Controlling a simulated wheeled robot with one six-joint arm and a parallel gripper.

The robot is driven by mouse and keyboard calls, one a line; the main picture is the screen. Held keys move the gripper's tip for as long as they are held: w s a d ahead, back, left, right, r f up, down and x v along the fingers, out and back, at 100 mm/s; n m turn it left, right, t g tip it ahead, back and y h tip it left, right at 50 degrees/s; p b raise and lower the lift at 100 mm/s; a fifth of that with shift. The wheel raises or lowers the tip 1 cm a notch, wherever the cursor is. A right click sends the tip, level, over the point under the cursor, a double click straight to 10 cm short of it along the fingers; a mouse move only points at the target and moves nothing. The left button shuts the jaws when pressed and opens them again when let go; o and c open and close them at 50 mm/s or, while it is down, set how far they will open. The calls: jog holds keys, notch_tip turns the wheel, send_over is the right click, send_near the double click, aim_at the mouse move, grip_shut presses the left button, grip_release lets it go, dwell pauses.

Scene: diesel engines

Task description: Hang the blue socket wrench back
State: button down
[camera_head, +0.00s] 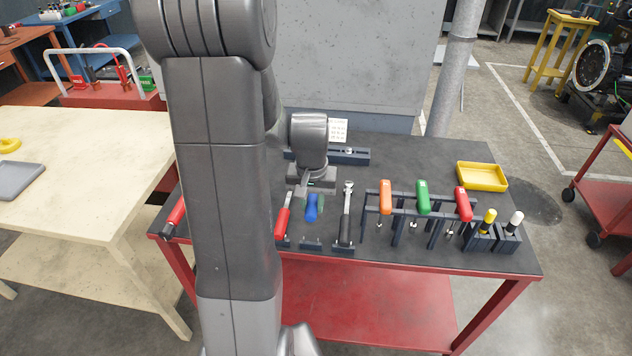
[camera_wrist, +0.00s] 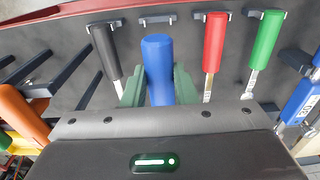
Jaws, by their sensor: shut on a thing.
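The blue socket wrench (camera_head: 312,207) shows its blue handle, which also fills the middle of the wrist view (camera_wrist: 157,58). My gripper (camera_head: 312,190) is shut on it, with the green fingers (camera_wrist: 158,88) on both sides of the handle. The lower part of the wrench is hidden by my gripper. An empty dark holder (camera_wrist: 157,19) lies just beyond the handle's end in the wrist view, with a gap between them. That holder also shows near the bench's front edge in the head view (camera_head: 311,244).
A black-handled ratchet (camera_head: 346,217) and a red-handled tool (camera_head: 283,220) sit close on either side. A rack (camera_head: 400,208) holds orange, green and red handles to the right. A yellow tray (camera_head: 482,177) stands at the back right. My arm hides the bench's left part.

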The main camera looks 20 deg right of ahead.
jog(key=shift+w+d, duration=0.1)
jog(key=shift+w, duration=0.1)
jog(key=shift+s+f+b, duration=0.15)
jog(key=shift+f+b, duration=0.3)
jog(key=shift+f, duration=0.05)
jog(key=shift+f+b, duration=2.35)
jog(key=shift+f, duration=0.75)
jog(key=shift+f+b, duration=0.85)
jog(key=c, duration=1.1)
grip_release()
jog(key=shift+o, duration=0.5)
jog(key=shift+o, duration=1.2)
